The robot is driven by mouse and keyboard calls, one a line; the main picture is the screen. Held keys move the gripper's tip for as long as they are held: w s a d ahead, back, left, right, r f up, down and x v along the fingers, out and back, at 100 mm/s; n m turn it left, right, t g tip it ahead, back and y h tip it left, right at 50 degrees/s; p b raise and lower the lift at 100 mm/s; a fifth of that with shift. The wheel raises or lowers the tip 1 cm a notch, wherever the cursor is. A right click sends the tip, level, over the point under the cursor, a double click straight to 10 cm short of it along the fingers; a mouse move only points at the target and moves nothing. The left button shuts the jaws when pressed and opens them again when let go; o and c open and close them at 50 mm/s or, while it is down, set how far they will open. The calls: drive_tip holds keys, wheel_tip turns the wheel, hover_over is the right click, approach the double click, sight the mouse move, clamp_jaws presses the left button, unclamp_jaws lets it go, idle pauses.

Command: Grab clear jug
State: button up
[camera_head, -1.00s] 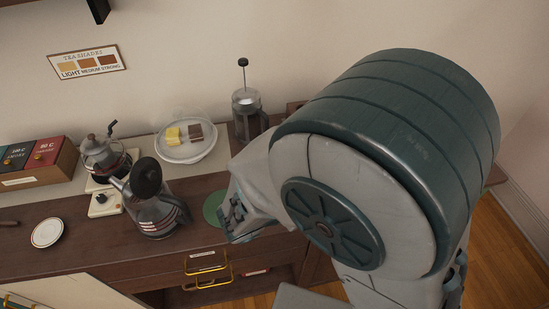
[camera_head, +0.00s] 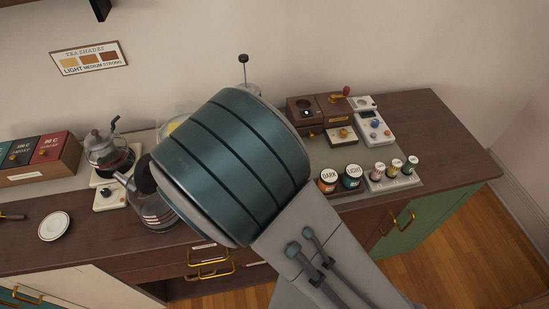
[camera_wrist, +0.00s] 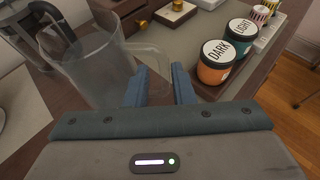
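The clear jug (camera_wrist: 97,62) stands upright in the wrist view, left of centre, with its handle on its right side. My gripper is hidden behind my arm in the head view.
A French press (camera_wrist: 48,38) stands behind the jug. DARK (camera_wrist: 215,62) and LIGHT (camera_wrist: 248,40) jars stand right of my fingers. In the head view, a black-knobbed glass pot (camera_head: 150,212) stands left of my arm. The counter's right end (camera_head: 445,140) is clear.

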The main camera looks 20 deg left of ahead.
drive_tip(key=shift+p+x, duration=0.65)
drive_tip(key=shift+x, duration=1.85)
clamp_jaws()
